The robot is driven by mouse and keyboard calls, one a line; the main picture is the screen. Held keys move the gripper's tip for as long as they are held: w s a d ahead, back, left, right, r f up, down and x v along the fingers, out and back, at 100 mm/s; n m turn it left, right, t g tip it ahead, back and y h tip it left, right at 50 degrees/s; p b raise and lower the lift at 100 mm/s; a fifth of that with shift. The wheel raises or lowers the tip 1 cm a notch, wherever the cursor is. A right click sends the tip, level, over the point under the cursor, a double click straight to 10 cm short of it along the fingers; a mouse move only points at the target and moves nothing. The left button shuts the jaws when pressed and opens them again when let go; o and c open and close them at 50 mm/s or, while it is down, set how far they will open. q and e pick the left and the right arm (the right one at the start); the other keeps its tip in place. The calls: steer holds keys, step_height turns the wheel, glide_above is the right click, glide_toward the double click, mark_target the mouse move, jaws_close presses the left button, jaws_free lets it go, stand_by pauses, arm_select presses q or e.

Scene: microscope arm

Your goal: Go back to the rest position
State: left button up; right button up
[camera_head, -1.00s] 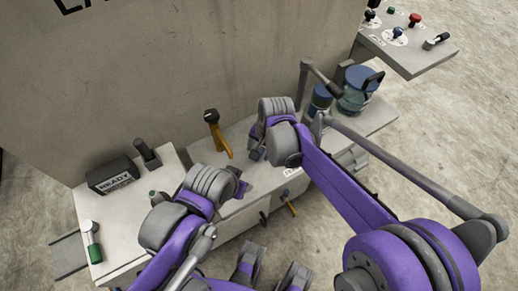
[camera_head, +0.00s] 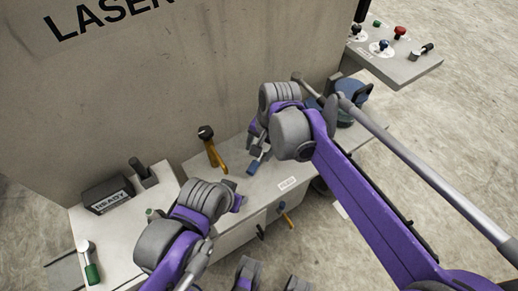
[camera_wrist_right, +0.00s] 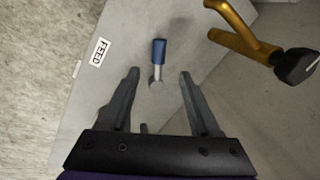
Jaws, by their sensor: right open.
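My right gripper (camera_wrist_right: 157,92) is open in the right wrist view. A small lever with a blue handle (camera_wrist_right: 159,52) lies just ahead of the fingertips, between their lines, and the fingers do not touch it. In the head view the lever's blue handle (camera_head: 253,167) shows just below my right wrist, which hides most of the right gripper. My left arm comes in from the lower left. Its gripper (camera_head: 240,202) is mostly hidden behind its wrist, over the bench front, and its jaws cannot be made out.
A yellow lever with a black knob (camera_head: 211,147) stands between my arms and shows in the wrist view (camera_wrist_right: 240,38). A READY box (camera_head: 108,195) and green-handled lever (camera_head: 91,268) are at left. A control panel (camera_head: 405,65) is at upper right. Open floor lies right.

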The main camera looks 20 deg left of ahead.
steer(key=s+d+r+t+p, duration=0.1)
steer(key=s+d, duration=0.3)
steer(key=d, duration=0.7)
steer(key=s+d+r+t+h+p, duration=0.1)
steer(key=s+d+p, duration=0.3)
steer(key=d, duration=0.7)
steer(key=s+d+r+n+t+h+p, duration=0.1)
steer(key=s+d+r+t+p, duration=0.1)
steer(key=d, duration=0.9)
steer(key=shift+s+d+t, duration=0.4)
steer(key=shift+s+t, duration=0.2)
steer(key=shift+s, duration=0.35)
